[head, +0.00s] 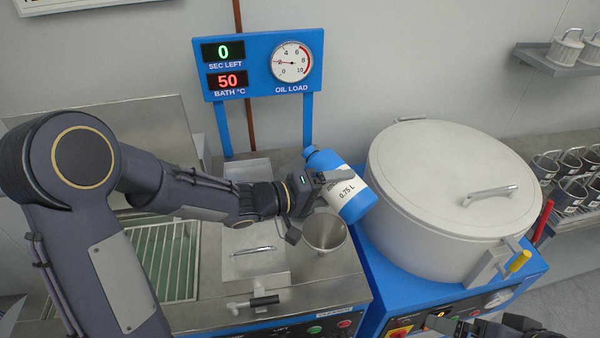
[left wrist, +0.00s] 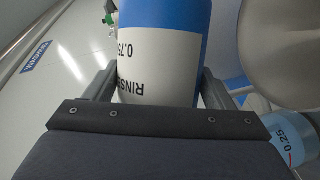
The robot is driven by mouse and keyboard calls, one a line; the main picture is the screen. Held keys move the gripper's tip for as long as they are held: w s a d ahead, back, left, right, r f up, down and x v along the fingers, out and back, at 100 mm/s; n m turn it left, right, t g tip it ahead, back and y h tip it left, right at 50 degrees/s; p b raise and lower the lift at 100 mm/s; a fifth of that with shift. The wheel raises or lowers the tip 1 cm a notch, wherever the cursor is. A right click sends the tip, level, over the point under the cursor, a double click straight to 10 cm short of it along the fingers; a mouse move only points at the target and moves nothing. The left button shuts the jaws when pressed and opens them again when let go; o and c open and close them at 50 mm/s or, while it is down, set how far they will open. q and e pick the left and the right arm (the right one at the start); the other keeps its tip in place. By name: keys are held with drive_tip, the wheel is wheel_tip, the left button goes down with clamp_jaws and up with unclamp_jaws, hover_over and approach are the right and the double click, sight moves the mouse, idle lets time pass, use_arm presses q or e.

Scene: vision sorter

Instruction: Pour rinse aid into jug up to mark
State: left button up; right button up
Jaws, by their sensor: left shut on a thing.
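The rinse aid bottle (head: 342,188) is blue with a white label reading 0.75 L. My left gripper (head: 318,187) is shut on its side and holds it raised, tilted with its narrow top toward the upper left. The bottle fills the middle of the left wrist view (left wrist: 160,65) between the fingers. In the left wrist view, the jug (left wrist: 290,140) shows a 0.25 scale and a red mark. No stream shows, and its liquid level cannot be made out. My right gripper (head: 505,328) is partly in view at the bottom edge.
A large lidded drum (head: 440,165) on a blue base stands close right of the bottle. A blue panel (head: 262,65) reading 0 sec left and 50 bath stands behind. A green-floored wire-rack basin (head: 165,260) lies left, under my left arm. Shelves with metal cups (head: 570,185) are far right.

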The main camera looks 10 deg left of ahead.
use_arm(q)
drive_tip(key=shift+w+a+f+n+p, duration=0.2)
drive_tip(key=shift+f+n+p, duration=0.1)
drive_tip(key=shift+n, duration=0.1)
idle(2.4)
